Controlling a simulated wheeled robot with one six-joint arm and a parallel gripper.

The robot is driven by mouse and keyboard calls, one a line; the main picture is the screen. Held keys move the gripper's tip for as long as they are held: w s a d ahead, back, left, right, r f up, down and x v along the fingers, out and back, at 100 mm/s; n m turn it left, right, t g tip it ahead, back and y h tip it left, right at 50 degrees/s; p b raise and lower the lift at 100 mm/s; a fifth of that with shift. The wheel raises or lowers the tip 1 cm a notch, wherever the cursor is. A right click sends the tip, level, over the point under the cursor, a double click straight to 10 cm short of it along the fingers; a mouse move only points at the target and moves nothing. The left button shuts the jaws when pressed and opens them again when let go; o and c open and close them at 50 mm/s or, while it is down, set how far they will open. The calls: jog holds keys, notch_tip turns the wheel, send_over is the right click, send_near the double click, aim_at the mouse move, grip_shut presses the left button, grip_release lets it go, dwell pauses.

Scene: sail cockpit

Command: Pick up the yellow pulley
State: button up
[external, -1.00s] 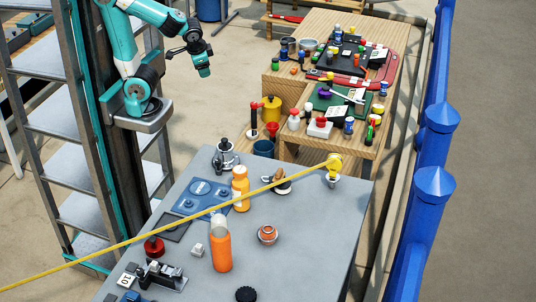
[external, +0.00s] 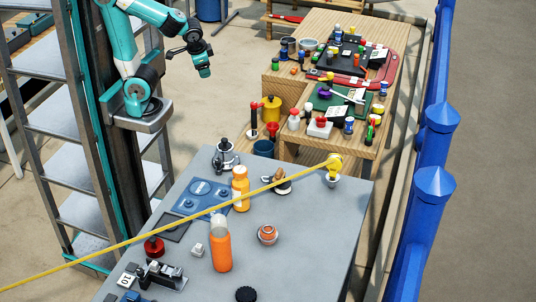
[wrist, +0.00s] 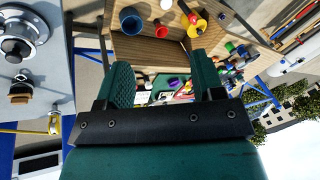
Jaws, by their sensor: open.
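The yellow pulley (external: 334,162) stands near the far right corner of the grey table, at the end of a taut yellow line (external: 120,238). A small yellow piece at the left edge of the wrist view (wrist: 53,124) looks like the same pulley, beside the yellow line. My gripper (external: 204,71) hangs high in the air at the upper left, well apart from the pulley. In the wrist view its two green fingers (wrist: 163,78) are spread and empty.
The grey table (external: 310,235) also holds an orange bottle (external: 221,250), a smaller orange bottle (external: 240,190), a blue plate (external: 200,197) and metal fittings. A wooden bench (external: 345,148) behind carries many small items. A blue railing (external: 433,195) runs along the right.

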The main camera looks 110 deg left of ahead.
jog(key=m+t+h, duration=0.4)
jog(key=m, duration=0.2)
send_over(332, 156)
jog(key=s, duration=0.7)
jog(key=p+x, duration=0.1)
jog(key=x, duration=0.5)
jog(key=w+p+x, duration=0.1)
jog(key=p+x, duration=0.1)
jog(key=x, duration=0.4)
jog(key=shift+w+d+r, duration=0.1)
jog(key=shift+r, duration=0.2)
jog(key=shift+t, duration=0.3)
jog(key=shift+p+x, duration=1.3)
jog(key=shift+x, duration=1.65)
jog(key=shift+w, duration=0.15)
jog(key=shift+c, duration=0.3)
jog(key=shift+r, duration=0.15)
grip_shut()
